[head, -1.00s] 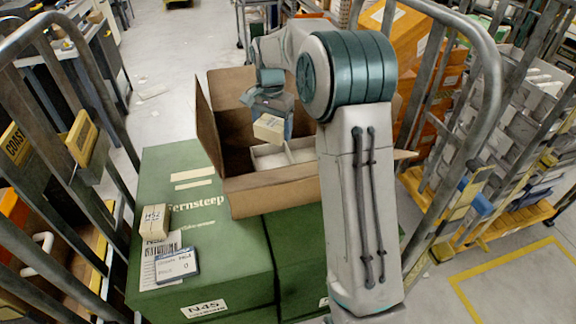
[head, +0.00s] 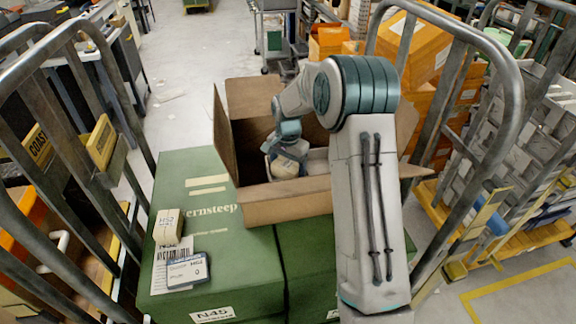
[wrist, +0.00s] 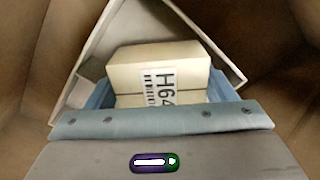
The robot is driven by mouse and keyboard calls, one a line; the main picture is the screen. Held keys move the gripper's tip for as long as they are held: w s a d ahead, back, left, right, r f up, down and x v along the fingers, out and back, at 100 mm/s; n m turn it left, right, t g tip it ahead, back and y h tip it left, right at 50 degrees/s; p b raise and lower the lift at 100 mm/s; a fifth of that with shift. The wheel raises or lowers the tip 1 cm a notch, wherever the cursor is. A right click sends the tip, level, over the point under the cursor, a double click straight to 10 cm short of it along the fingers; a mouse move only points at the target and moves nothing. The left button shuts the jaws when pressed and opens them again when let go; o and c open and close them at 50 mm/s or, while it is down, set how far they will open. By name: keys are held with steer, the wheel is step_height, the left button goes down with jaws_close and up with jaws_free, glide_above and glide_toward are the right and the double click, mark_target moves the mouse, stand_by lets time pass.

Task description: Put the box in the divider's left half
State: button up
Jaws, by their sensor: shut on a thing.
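My gripper (head: 287,158) reaches down into an open cardboard carton (head: 290,208) and is shut on a small cream box (head: 284,168). In the wrist view the box (wrist: 160,72) shows a label reading H64 and sits between blue jaws. The white divider (head: 318,162) lies inside the carton, partly hidden by my gripper and arm. In the head view the box is at the divider's left side. In the wrist view the divider's white walls (wrist: 88,60) rise around the box. I cannot tell whether the box touches the divider's floor.
The carton stands on green boxes (head: 200,260). Another small box (head: 167,226), marked H52, and a small display tag (head: 187,270) lie on the left green box. Metal cage rails (head: 90,190) stand at left and right (head: 505,110). Carton flaps stand open around the opening.

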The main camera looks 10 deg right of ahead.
mark_target(288, 164)
steer(key=shift+f+b, duration=0.45)
steer(key=shift+f, duration=0.1)
steer(key=shift+f, duration=0.1)
steer(key=o, duration=1)
steer(key=shift+r+p, duration=0.3)
steer(key=shift+r, duration=0.15)
step_height(288, 164, up, 12)
steer(key=shift+r+b, duration=0.25)
steer(key=shift+b, duration=0.25)
